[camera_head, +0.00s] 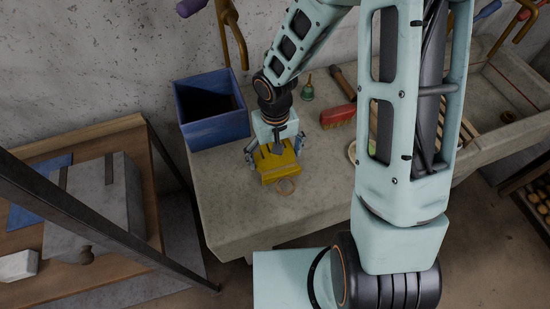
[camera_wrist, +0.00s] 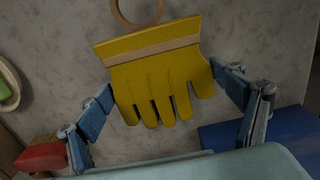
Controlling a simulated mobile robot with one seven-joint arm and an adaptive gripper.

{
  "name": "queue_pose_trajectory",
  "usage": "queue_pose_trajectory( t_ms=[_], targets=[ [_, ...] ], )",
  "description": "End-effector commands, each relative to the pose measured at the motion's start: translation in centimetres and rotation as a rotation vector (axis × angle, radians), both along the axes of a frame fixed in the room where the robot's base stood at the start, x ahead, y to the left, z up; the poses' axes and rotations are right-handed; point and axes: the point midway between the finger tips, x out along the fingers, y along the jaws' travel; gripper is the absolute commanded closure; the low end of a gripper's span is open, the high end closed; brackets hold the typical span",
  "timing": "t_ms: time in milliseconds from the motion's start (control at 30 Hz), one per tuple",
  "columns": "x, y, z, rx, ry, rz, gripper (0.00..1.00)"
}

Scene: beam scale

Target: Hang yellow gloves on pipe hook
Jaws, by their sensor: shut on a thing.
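The yellow gloves (camera_head: 280,168) are on the grey bench top, with a pale band across the cuff. In the wrist view the gloves (camera_wrist: 160,80) show the cuff at the top and the fingers pointing toward me. My gripper (camera_head: 274,153) is over them, with one blue-grey finger at each side; in the wrist view my gripper (camera_wrist: 163,82) is shut across their width. A brass-coloured bent pipe (camera_head: 232,30), which looks like the pipe hook, is on the wall at the upper left. Its top is cut off.
A blue open bin (camera_head: 178,108) stands left of the gloves. A tan ring (camera_head: 285,187) lies by the cuff. A green bell (camera_head: 308,90) and a red brush (camera_head: 338,116) lie to the right. The bench front (camera_head: 235,215) is clear. My arm hides part of the bench.

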Motion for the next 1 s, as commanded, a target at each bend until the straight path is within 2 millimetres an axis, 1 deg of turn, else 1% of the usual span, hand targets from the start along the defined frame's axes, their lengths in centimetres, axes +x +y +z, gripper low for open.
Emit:
queue_pose_trajectory(
  t_ms=[33,167,300,367,500,700,833,1000],
  targets=[
    [0.1,0.0,1.2,0.001,-0.005,-0.001,0.41],
    [-1.0,-1.6,3.3,-0.001,-0.005,-0.004,0.41],
    [-2.4,-3.5,6.3,-0.002,-0.006,-0.007,0.41],
    [-3.0,-4.3,7.4,-0.002,-0.006,-0.006,0.41],
    [-5.1,-7.0,8.7,-0.002,-0.003,-0.007,0.41],
    [-7.2,-9.7,10.2,-0.001,-0.001,-0.006,0.41],
    [-7.9,-10.7,10.6,0.000,-0.001,-0.002,0.41],
    [-8.4,-11.2,10.9,0.000,0.000,0.001,0.41]
  ],
)
